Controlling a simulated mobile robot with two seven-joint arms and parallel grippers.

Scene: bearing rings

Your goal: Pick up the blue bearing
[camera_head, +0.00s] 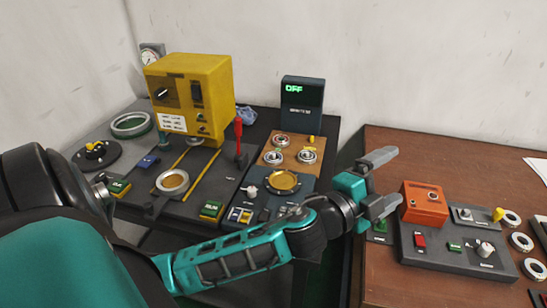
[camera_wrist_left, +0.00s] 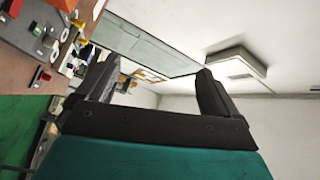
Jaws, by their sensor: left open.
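Three small metal ring bearings sit on a tan board (camera_head: 291,150) in the head view: one at the back (camera_head: 282,140), one at the front left (camera_head: 274,157) and one at the right (camera_head: 307,157). I cannot tell which, if any, is blue; their coloured parts are too small. My left gripper (camera_head: 386,182) is open and empty, held in the air right of the board, near the gap between the two tables. In the left wrist view my left gripper (camera_wrist_left: 158,66) has nothing between its spread fingers and faces the wall and ceiling. My right gripper is not in view.
A yellow machine (camera_head: 190,95) and a dark display box (camera_head: 302,103) stand at the back of the dark table. A gold dish (camera_head: 284,181) is in front of the board. An orange box (camera_head: 424,203) and loose rings (camera_head: 521,242) are on the brown table (camera_head: 400,150).

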